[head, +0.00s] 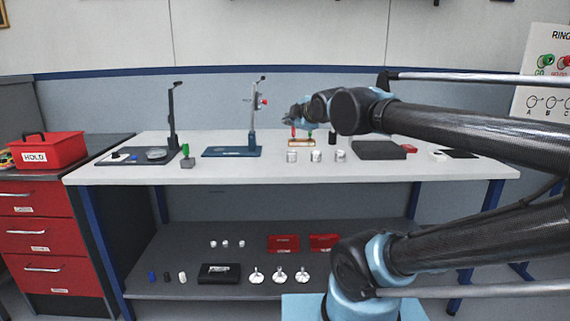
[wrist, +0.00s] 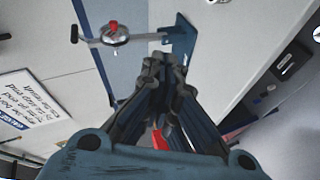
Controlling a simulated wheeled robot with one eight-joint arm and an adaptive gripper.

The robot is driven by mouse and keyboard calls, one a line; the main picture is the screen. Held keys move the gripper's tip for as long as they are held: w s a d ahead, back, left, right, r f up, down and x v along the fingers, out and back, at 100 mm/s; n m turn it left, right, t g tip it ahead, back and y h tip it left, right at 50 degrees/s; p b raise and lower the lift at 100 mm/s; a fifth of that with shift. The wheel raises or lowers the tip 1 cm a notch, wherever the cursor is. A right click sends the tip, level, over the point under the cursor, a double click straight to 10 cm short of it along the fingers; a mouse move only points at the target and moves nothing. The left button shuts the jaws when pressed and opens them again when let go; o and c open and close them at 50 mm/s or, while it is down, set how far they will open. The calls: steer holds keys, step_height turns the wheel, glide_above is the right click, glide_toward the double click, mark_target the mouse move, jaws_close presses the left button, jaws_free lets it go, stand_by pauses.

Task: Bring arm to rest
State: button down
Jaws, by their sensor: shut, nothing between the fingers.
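My gripper (head: 292,116) is at the end of my arm, which reaches in from the right above the white workbench (head: 230,175). In the wrist view my gripper's fingers (wrist: 166,62) are drawn together with nothing held. In the head view it is near the blue-based stand (head: 252,120), to its right. My arm hides part of the bench's right side.
Below my gripper is a wooden rack (head: 301,143) with red and green pieces. Several white cylinders (head: 317,156) stand in front. A second stand (head: 172,120), a dark grey block (head: 379,150) and a red HOLD box (head: 48,152) are nearby. The front bench strip is clear.

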steer(key=s+d+f+m+g+h, duration=0.25)
steer(key=d+f+m, duration=0.2)
steer(key=f, duration=0.35)
steer(key=s+d+f+m+g+h, duration=0.1)
steer(key=s+d+f+m+g, duration=0.15)
steer(key=d+f+m, duration=0.4)
steer(key=s+d+f+m+g+h, duration=0.1)
steer(key=s+d+f+m+g, duration=0.1)
steer(key=s+f, duration=0.5)
steer(key=s+d+f+m+g+h, duration=0.1)
steer(key=s+d+f+m+g, duration=0.2)
steer(key=s+f, duration=0.4)
steer(key=d+f+m, duration=0.1)
steer(key=m, duration=0.1)
steer(key=shift+s+m+g, duration=0.3)
steer(key=shift+s, duration=0.05)
